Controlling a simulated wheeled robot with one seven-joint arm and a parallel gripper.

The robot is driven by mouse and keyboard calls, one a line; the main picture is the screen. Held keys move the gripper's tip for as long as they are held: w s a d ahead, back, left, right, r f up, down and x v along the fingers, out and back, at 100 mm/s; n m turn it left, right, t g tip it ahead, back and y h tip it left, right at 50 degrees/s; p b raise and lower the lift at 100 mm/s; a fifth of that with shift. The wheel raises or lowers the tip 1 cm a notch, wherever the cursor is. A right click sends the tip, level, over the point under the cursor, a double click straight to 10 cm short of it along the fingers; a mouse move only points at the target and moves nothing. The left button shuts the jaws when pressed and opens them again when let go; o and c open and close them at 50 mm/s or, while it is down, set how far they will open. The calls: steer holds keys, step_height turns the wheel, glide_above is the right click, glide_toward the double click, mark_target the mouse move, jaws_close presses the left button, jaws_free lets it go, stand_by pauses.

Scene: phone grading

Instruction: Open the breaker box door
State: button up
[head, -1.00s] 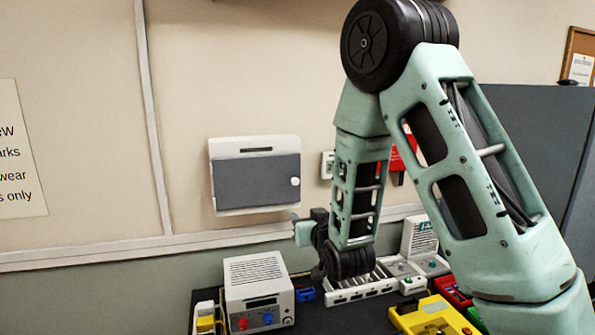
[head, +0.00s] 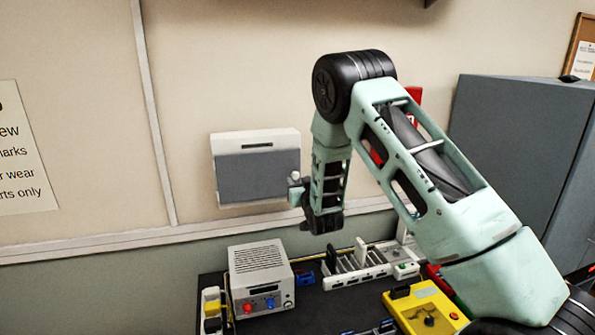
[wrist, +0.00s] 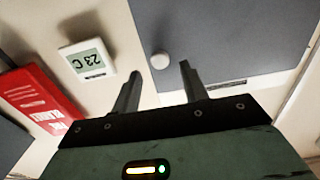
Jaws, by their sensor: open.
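The breaker box (head: 256,143) is a white wall box with a grey door (head: 250,175), which looks closed. A round white knob (head: 295,176) is at the door's right edge. In the wrist view the knob (wrist: 160,61) shows beyond my fingertips, between their lines, with the grey door (wrist: 225,40) around it. My gripper (wrist: 160,72) is open and empty, its two dark fingers apart. In the head view my gripper (head: 294,190) is at the box's lower right, close to the knob. Whether a finger touches the knob cannot be told.
A white thermostat (wrist: 88,60) and a red box (wrist: 40,98) are on the wall beside the breaker box. Below, a bench holds a white power supply (head: 258,278), a white rack (head: 352,272) and a yellow device (head: 425,308). A grey cabinet (head: 515,150) stands at right.

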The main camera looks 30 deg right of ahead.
mark_target(296, 176)
steer(key=shift+p+x, duration=0.5)
steer(key=shift+x, duration=1.05)
jaws_close()
steer(key=shift+a, duration=0.1)
steer(key=shift+a+f, duration=0.1)
